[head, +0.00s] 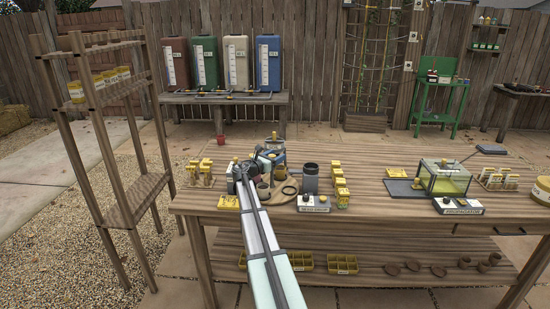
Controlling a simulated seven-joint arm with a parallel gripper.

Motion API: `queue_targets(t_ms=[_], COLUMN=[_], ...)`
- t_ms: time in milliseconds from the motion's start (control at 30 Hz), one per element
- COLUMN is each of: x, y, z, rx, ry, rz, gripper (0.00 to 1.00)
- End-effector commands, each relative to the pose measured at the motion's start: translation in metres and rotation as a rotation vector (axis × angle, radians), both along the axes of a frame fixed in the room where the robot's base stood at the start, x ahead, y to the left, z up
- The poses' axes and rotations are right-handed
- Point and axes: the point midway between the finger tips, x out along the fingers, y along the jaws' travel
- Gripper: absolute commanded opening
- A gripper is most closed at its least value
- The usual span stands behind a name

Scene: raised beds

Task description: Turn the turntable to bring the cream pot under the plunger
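My arm reaches from the bottom of the head view to the left part of the wooden bench (400,212). My gripper (262,166) is at its end, over a crowded cluster of small parts; its fingers are too small to tell open from shut. A brown pot (263,191) stands just below the gripper. A round, flat piece (284,197) beside it may be part of the turntable; most of it is hidden. A small cream-coloured shape (280,173) shows close by, but I cannot tell whether it is the cream pot. The plunger cannot be made out clearly.
A dark cylinder (310,178) stands right of the cluster, behind a white labelled box (313,204). Yellow packets (340,188) line up beside it. A yellow-green clear tank (445,180) is farther right. A wooden shelf rack (112,150) stands left.

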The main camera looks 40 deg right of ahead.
Motion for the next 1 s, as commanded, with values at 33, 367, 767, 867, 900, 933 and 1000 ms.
queue_targets(t_ms=[33,367,767,867,900,933,1000], x=[0.0,-0.001,-0.011,-0.013,-0.014,-0.015,-0.016], y=[0.0,0.006,0.073,0.092,0.099,0.104,0.114], z=[0.0,0.0,0.0,0.0,0.0,0.0,0.0], rx=[0.0,0.0,0.0,0.0,0.0,0.0,0.0], ry=[0.0,0.0,0.0,0.0,0.0,0.0,0.0], rz=[0.0,0.002,0.003,0.003,0.003,0.003,0.002], gripper=[0.63,0.63,0.63,0.63,0.63,0.63,0.63])
